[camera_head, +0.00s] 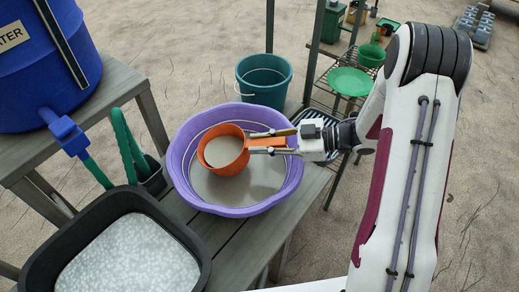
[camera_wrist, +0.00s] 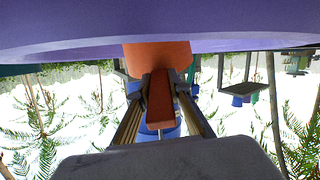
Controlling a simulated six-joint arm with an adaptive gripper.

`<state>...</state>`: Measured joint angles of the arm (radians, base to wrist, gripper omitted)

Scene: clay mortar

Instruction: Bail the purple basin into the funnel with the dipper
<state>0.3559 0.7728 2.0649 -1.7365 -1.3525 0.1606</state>
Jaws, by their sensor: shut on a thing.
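The purple basin (camera_head: 178,155) stands on the grey slatted bench, with grey-beige content in it. The orange dipper (camera_head: 238,131) is inside the basin's outline, its cup facing up with similar beige content. I cannot tell whether its cup touches the liquid. My gripper (camera_head: 268,142) comes in from the right over the rim, shut on the dipper's handle. In the wrist view, the handle (camera_wrist: 160,100) lies between my fingers, with the basin (camera_wrist: 220,28) across the top. I cannot make out a funnel for certain; a green bowl-like thing (camera_head: 371,55) sits on the rack behind.
A teal bucket (camera_head: 263,75) stands just behind the basin. A black tub (camera_head: 190,240) with pale speckled content is at front left. A rack with a green plate (camera_head: 350,81) is behind right.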

